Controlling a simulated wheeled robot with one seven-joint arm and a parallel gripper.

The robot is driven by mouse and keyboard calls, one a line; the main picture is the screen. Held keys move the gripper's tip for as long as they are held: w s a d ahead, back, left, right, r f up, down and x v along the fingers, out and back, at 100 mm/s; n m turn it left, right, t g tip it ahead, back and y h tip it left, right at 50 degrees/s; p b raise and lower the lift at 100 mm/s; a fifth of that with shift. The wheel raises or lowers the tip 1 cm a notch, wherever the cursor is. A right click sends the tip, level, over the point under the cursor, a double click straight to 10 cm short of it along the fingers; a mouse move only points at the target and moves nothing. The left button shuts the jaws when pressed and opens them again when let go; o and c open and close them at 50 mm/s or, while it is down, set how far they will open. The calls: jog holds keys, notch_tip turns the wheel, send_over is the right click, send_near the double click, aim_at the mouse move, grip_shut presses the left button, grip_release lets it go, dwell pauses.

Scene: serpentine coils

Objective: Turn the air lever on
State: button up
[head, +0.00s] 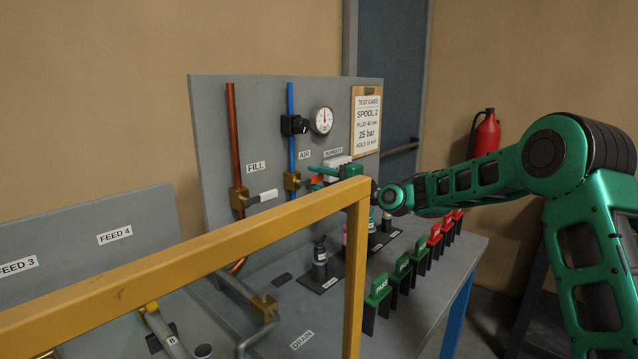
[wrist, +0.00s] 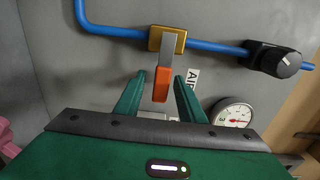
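The air valve (wrist: 168,38) is a brass body on a blue pipe (wrist: 112,31), with a silver lever stem and an orange handle (wrist: 160,86). In the head view the brass air valve (head: 292,181) sits low on the vertical blue pipe (head: 291,120), and its lever sticks out sideways to the right, across the pipe. My gripper (wrist: 160,79) is open, its green fingers on either side of the orange handle with a gap on both sides. In the head view my gripper (head: 318,176) is at the panel, partly hiding the lever.
The fill valve (head: 238,198) with a pale handle is to the left on a copper pipe. A black knob (head: 294,125) and gauge (head: 322,121) are above. A yellow frame (head: 270,213) stands in front. Green tags (head: 378,287) and bottles (head: 320,260) stand below.

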grip_shut()
